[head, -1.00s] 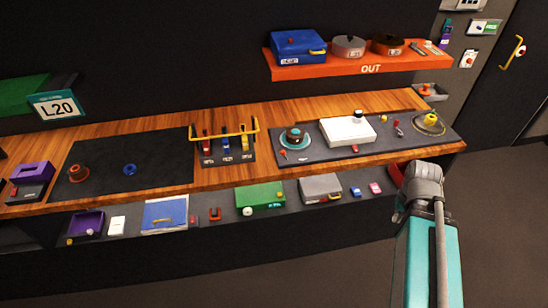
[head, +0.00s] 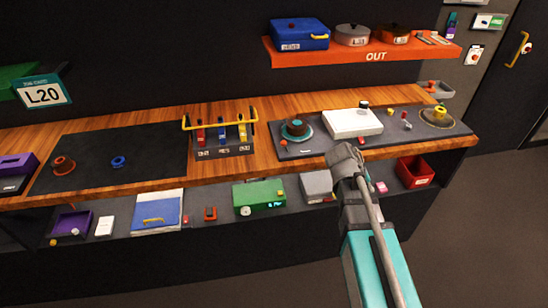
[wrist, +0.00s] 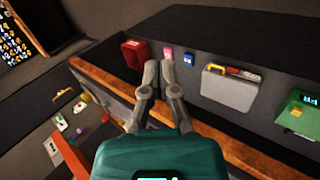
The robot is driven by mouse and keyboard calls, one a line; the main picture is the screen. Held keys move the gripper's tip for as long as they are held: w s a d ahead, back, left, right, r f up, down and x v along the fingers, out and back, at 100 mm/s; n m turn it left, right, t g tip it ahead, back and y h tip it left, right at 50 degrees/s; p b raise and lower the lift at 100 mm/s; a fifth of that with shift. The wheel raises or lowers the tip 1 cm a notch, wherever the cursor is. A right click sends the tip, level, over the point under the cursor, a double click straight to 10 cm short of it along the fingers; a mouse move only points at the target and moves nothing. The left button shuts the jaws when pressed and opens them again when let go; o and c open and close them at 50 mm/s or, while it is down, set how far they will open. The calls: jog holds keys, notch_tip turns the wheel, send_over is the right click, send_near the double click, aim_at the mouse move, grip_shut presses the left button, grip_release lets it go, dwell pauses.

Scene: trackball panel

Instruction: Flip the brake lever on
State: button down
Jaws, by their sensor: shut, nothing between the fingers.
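A dark panel (head: 222,151) on the wooden counter carries three levers side by side: red (head: 201,133), blue (head: 222,132) and yellow (head: 242,130). Small labels below the levers are too blurred to read, so I cannot tell which is the brake lever. My gripper (wrist: 158,68) is shut and empty in the wrist view, over the lower shelf side. In the head view my gripper (head: 345,158) is right of and nearer than the lever panel, clear of it. The levers do not show in the wrist view.
The trackball panel (head: 300,149) with a white box (head: 352,123) lies right of the levers. The lower ledge holds a green box (head: 259,193), a grey box (head: 316,184) and a red bin (head: 414,174). An orange shelf (head: 366,55) hangs above.

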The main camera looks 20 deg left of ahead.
jog(key=a+f+n+t+b, duration=0.1)
jog(key=a+n+t+b, duration=0.1)
jog(key=a, duration=0.7)
jog(key=w+a+n+t+h+b, duration=0.1)
jog(key=a+n+t+b, duration=0.1)
jog(key=a+t+b, duration=0.2)
jog(key=w+a+f+n+t+h+b, duration=0.1)
jog(key=a+t+b, duration=0.3)
jog(key=a, duration=1.1)
jog(key=shift+a+f+n+b, duration=0.3)
jog(key=shift+n+b, duration=0.6)
jog(key=shift+b, duration=0.8)
jog(key=s+a+n+t+b, duration=0.1)
jog(key=a, duration=0.3)
jog(key=s+a+n+t+b, duration=0.1)
jog(key=s+a, duration=0.1)
jog(key=a, duration=0.1)
jog(key=s+a+t+y+b, duration=0.1)
jog(key=a+t+b, duration=0.1)
jog(key=a, duration=0.2)
jog(key=shift+s+a+r+n, duration=0.25)
jog(key=shift+a+r+n, duration=0.05)
jog(key=shift+r+n, duration=0.1)
jog(key=shift+s+a+r+t, duration=0.1)
jog(key=shift+s+a+t, duration=0.2)
jog(key=shift+a, duration=0.15)
jog(key=shift+w, duration=0.1)
